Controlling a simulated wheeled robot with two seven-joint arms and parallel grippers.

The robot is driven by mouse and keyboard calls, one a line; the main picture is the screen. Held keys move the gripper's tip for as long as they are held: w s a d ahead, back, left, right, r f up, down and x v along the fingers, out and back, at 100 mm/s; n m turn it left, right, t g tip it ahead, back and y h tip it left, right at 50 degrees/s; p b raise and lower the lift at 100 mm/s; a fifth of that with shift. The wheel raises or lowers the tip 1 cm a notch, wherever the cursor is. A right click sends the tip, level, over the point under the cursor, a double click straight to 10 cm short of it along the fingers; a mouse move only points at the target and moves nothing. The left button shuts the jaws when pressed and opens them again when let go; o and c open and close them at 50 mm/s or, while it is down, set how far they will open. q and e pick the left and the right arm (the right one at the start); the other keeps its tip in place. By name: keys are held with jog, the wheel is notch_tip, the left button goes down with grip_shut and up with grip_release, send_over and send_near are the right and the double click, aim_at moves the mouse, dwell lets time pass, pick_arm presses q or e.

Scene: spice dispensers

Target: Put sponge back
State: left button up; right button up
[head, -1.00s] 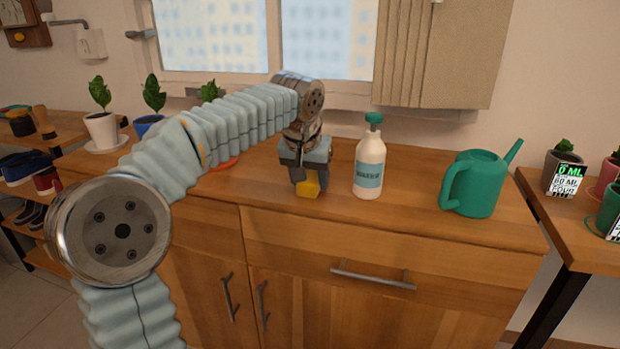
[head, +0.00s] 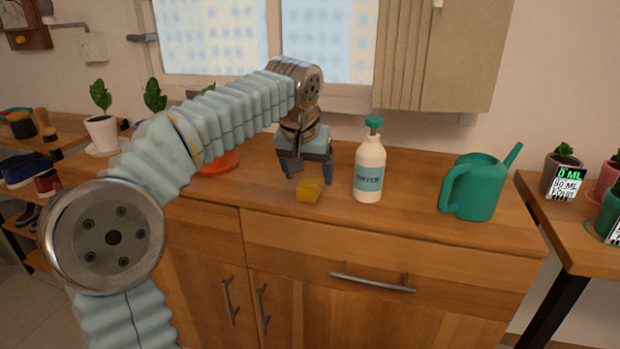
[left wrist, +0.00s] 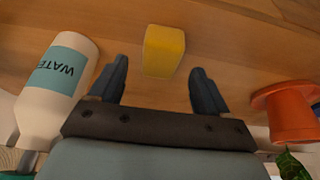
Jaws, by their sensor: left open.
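The yellow sponge (head: 310,190) lies on the wooden cabinet top, left of the water bottle. In the left wrist view the sponge (left wrist: 164,51) sits beyond and between the two fingertips, with a gap to each. My left gripper (head: 307,178) is open and empty, just behind the sponge in the head view. Its spread fingers also show in the left wrist view (left wrist: 155,82). My right gripper is not in view.
The white water bottle (head: 369,168) with a green top stands close to the right of the sponge. A green watering can (head: 475,188) stands farther right. An orange-red dish (head: 219,163) is to the left, partly behind my arm. The cabinet top (head: 415,180) between bottle and can is clear.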

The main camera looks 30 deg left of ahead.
pick_arm(q)
jog(key=p+v, duration=0.1)
jog(key=v, duration=0.7)
jog(key=shift+r, duration=0.35)
jog(key=shift+s, duration=0.15)
